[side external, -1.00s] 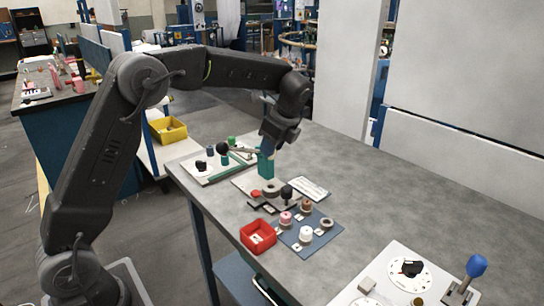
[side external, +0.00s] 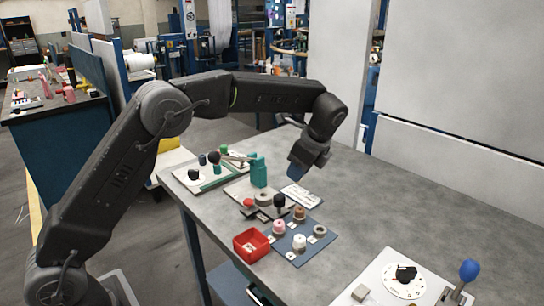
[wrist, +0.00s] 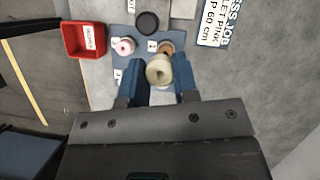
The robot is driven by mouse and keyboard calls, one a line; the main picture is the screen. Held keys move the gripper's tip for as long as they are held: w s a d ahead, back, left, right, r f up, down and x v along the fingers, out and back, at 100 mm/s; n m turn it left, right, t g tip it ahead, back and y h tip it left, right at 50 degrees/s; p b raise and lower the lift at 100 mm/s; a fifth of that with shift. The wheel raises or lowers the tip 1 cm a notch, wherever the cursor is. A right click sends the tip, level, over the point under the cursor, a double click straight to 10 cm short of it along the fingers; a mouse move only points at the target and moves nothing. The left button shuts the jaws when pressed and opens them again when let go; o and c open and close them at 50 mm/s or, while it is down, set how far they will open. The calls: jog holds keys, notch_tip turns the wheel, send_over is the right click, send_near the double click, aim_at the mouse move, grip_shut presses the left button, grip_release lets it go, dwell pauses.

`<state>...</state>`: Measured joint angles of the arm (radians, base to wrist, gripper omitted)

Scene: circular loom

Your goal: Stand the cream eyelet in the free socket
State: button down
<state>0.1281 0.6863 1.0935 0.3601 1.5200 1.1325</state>
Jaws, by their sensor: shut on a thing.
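My gripper (side external: 296,172) hangs above the bench, just beyond the blue mat. In the wrist view its two blue fingers (wrist: 161,88) are shut on the cream eyelet (wrist: 158,70), a round piece with a hole in its top. The eyelet is hidden in the side view.
A red box (side external: 251,244) stands left of the mat. A teal press (side external: 258,172) and a black knob (side external: 279,202) are behind it. A printed card (side external: 301,196) lies near my gripper. A dial board (side external: 405,283) is at the front right. The bench's right middle is clear.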

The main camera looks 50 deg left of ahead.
send_over(316, 229)
jog(key=d, duration=0.1)
jog(key=f, duration=0.2)
jog(key=shift+w+d+f, duration=0.1)
jog(key=shift+w+f, duration=0.05)
jog(key=shift+f, duration=1.4)
jog(key=shift+w+d+f, duration=0.1)
jog(key=shift+f, duration=1.45)
jog(key=shift+a+f, duration=0.1)
jog(key=shift+f, duration=0.15)
jog(key=shift+f, duration=0.7)
jog(key=shift+f, duration=0.3)
jog(key=shift+f, duration=0.25)
jog(key=c, duration=0.8)
grip_release()
jog(key=shift+r, duration=0.1)
jog(key=v, duration=1.3)
jog(key=shift+d+r, duration=0.25)
